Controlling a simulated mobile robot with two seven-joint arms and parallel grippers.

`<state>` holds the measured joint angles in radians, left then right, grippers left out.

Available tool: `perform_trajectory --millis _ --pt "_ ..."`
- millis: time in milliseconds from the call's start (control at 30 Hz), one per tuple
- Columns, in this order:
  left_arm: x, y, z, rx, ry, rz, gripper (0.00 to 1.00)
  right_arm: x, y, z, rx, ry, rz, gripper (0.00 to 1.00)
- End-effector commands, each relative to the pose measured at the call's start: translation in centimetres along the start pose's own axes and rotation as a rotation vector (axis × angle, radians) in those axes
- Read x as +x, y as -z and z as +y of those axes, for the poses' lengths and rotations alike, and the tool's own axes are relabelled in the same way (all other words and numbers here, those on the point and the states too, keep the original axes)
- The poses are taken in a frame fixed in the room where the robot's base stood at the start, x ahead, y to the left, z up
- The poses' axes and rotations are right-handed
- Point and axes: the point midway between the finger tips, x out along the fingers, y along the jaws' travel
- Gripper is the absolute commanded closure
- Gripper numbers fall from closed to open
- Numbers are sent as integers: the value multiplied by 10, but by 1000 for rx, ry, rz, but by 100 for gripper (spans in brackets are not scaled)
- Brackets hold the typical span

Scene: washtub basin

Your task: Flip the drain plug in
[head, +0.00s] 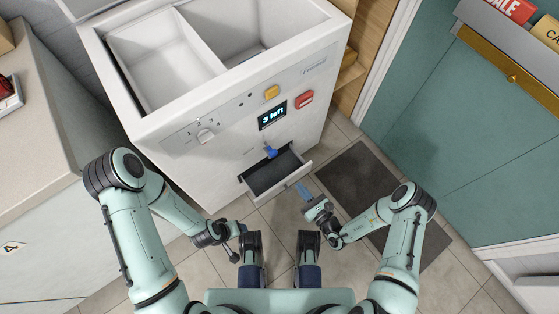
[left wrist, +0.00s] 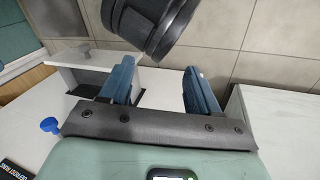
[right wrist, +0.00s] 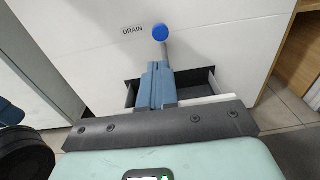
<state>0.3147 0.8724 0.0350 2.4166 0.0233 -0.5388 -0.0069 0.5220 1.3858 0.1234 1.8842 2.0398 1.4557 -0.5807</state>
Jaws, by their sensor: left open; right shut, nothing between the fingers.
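The drain plug is a round blue knob (head: 271,152) on a grey stem, on the washtub's white front just above an open drawer. In the right wrist view the blue knob (right wrist: 163,33) stands beside the word DRAIN, above my fingertips. My right gripper (head: 303,188) is shut and empty, in front of the drawer and below the knob; its closed fingers (right wrist: 155,85) show in front of the drawer. My left gripper (head: 240,228) is low and left of the drawer, open and empty, as its parted fingers (left wrist: 160,80) show. A blue knob (left wrist: 49,125) also shows at the left wrist view's left.
The washtub (head: 240,72) has two basins on top. The pulled-out drawer (head: 297,178) juts towards me. A dark mat (head: 362,185) lies on the floor to the right.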

Motion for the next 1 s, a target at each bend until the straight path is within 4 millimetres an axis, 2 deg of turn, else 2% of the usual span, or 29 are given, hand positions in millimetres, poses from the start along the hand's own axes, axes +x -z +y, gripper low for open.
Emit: perform_trajectory --millis 167,267,600,767,1000 --pt "3 2 -1 -1 1 6 39 8 1 0 -1 -1 0 100" --pt "6 7 -2 -2 2 19 39 23 1 1 -2 -3 -2 100" --pt "27 35 -10 -8 7 100 39 95 2 0 -3 -2 -2 100" --pt "35 46 -14 -12 12 131 39 122 1 1 -1 -2 -3 100" --pt "43 34 -24 -22 29 91 39 139 0 0 0 -1 -1 100"
